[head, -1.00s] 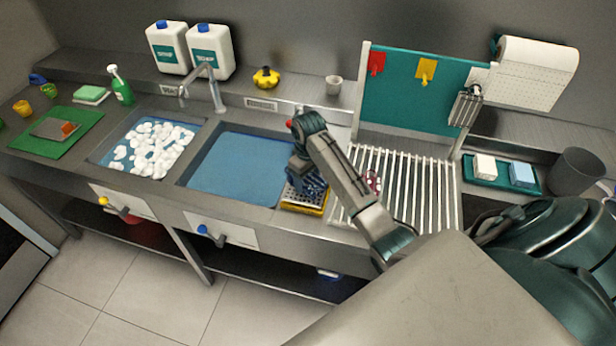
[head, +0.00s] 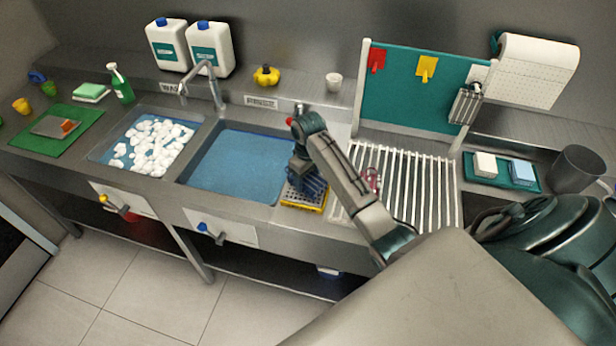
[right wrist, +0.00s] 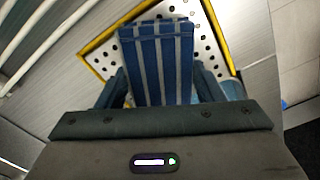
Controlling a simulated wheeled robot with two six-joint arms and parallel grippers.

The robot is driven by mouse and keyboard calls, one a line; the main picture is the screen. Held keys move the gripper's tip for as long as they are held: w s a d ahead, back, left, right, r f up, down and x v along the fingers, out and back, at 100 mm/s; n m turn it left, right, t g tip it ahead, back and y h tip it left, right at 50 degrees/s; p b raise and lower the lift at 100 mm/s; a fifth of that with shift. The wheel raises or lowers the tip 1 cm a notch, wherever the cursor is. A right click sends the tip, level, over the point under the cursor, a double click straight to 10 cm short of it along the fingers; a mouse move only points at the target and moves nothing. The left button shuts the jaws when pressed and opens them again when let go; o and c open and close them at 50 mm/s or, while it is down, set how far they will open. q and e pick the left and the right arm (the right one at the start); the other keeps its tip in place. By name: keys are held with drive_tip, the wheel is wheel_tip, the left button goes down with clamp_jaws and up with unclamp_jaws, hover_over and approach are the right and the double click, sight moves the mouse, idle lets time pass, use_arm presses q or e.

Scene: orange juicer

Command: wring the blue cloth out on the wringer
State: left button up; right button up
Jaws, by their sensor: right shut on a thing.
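The blue cloth (right wrist: 157,62) has grey stripes and fills the middle of the right wrist view. The wringer (head: 303,203) is a perforated plate with a yellow rim, right of the blue water basin; it also shows behind the cloth in the right wrist view (right wrist: 98,55). My right gripper (head: 303,172) points down over the wringer and is shut on the cloth, which shows in the head view (head: 314,184). Whether the cloth touches the plate is hard to tell. My left gripper is not in view.
Left of the wringer are the water basin (head: 240,165) and a foam-filled basin (head: 150,145). Right of it is a white slatted rack (head: 420,190) with a reddish item (head: 373,181) partly behind my arm. A teal board (head: 410,100) stands behind the rack.

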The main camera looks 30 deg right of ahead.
drive_tip(key=shift+s, duration=0.1)
drive_tip(key=shift+r, duration=3.5)
